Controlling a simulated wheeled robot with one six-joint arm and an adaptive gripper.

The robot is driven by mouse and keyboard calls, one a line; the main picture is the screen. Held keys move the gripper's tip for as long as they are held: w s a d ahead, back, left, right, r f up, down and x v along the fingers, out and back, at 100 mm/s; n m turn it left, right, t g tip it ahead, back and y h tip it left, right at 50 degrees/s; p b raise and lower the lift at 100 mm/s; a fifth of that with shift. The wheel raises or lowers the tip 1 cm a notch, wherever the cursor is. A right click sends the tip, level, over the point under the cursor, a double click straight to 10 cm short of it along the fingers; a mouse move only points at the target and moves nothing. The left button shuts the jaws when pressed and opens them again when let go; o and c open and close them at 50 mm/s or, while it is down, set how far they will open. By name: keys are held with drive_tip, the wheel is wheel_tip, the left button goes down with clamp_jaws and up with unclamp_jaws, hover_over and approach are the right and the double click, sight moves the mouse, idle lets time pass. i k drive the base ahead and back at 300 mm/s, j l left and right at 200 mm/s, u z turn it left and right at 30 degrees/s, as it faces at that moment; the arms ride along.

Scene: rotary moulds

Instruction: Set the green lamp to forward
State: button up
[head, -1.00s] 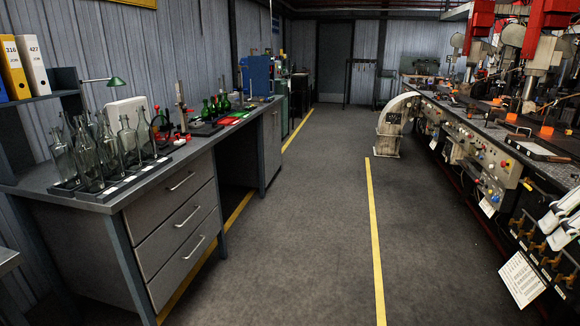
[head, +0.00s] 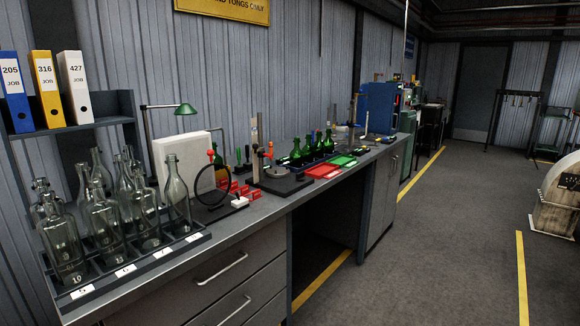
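The green lamp (head: 186,109) stands at the back of the grey workbench, behind a white upright panel (head: 182,160). Its small green shade sits at the right end of a thin, nearly level arm. The arm comes from a post at the left, and the panel hides the lower part of that post. I cannot tell from here which setting the lamp has. My gripper is not in view.
Clear glass bottles (head: 107,222) crowd the bench's near left, in front of the lamp. A black ring (head: 212,186), red blocks, green bottles (head: 308,147) and red and green trays (head: 323,171) lie further right. Open floor (head: 440,230) is at the right.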

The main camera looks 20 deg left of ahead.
sight(184, 109)
drive_tip(key=i+j+z, duration=0.2)
drive_tip(key=i, duration=1.05)
drive_tip(key=i+u, duration=0.35)
drive_tip(key=i+l+u, duration=0.2)
drive_tip(key=u, duration=0.2)
drive_tip(key=i, duration=0.05)
